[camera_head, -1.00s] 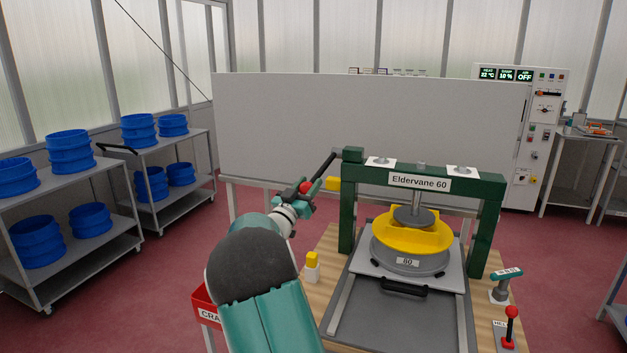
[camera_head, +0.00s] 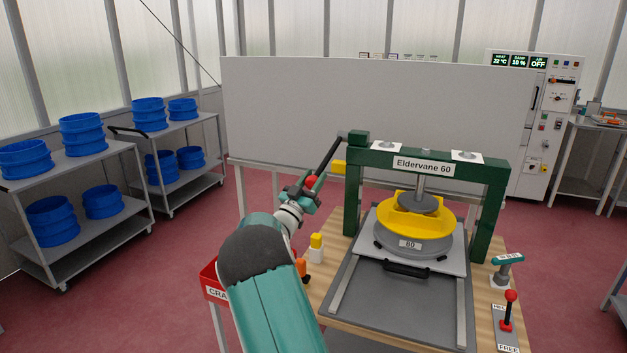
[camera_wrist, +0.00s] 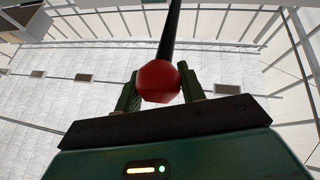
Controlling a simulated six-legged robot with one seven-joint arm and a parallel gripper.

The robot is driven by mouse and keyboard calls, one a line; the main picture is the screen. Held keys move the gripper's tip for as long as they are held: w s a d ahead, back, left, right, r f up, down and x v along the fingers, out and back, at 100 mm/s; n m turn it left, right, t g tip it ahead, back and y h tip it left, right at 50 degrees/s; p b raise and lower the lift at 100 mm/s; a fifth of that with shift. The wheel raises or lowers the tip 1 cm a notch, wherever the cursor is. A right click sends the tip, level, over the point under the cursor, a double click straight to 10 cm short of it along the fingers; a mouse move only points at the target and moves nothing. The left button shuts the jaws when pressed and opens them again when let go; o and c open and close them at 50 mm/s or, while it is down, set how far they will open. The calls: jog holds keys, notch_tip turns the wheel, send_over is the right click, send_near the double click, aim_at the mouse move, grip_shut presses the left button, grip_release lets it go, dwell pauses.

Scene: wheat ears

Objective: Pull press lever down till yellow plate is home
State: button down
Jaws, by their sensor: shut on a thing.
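The press is a green frame (camera_head: 359,205) labelled Eldervane 60. Its black lever (camera_head: 328,153) slopes down to the left from the frame's top left corner and ends in a red knob (camera_head: 311,181). My gripper (camera_head: 305,190) is shut on the knob. In the wrist view the red knob (camera_wrist: 159,81) sits between the two green fingers of the gripper (camera_wrist: 160,92). Whether the plate is fully seated cannot be told.
A yellow-capped bottle (camera_head: 316,249) and an orange item (camera_head: 302,268) stand left of the press. A teal-handled tool (camera_head: 506,262) and a small red-knobbed lever (camera_head: 510,297) stand at right. A red crate (camera_head: 209,282) is low at left. Blue sieves fill the left shelves.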

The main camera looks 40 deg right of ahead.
jog(key=shift+s+d, duration=0.35)
jog(key=shift+s, duration=0.1)
jog(key=c, duration=0.9)
grip_release()
jog(key=shift+w+a, duration=0.15)
jog(key=shift+w, duration=0.05)
jog(key=shift+a+f, duration=0.15)
jog(key=shift+a, duration=0.1)
jog(key=v, duration=1.3)
jog(key=shift+a+f, duration=0.1)
